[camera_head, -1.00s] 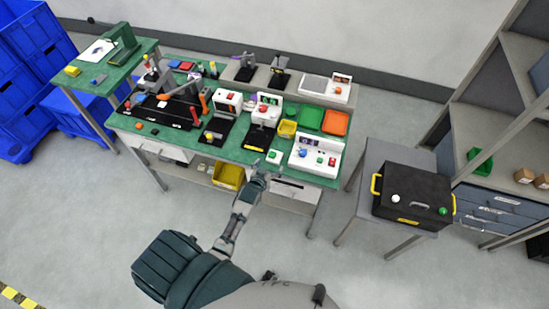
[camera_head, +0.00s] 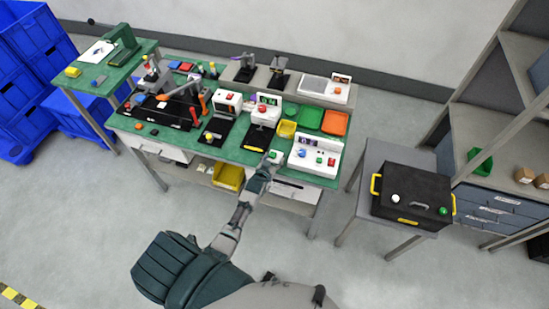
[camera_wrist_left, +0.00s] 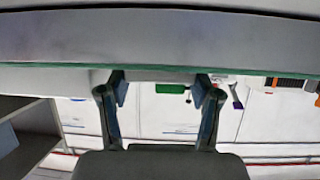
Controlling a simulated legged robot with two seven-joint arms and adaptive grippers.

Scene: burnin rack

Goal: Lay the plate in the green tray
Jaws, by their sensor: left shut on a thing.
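The green tray (camera_head: 308,117) lies on the bench top, between a yellow bin and an orange tray. My left gripper (camera_head: 268,161) is at the bench's front edge, beside a small white box with a green button (camera_head: 276,154). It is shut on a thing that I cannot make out. In the left wrist view, the two fingers of the left gripper (camera_wrist_left: 160,90) stand apart. I cannot pick out the plate in either view. My right gripper is not in view.
An orange tray (camera_head: 335,122) is right of the green one. A yellow bin (camera_head: 286,128) is on its left. A white control box (camera_head: 315,155) stands in front of the trays. A black case (camera_head: 413,193) with yellow handles sits on a side table at right.

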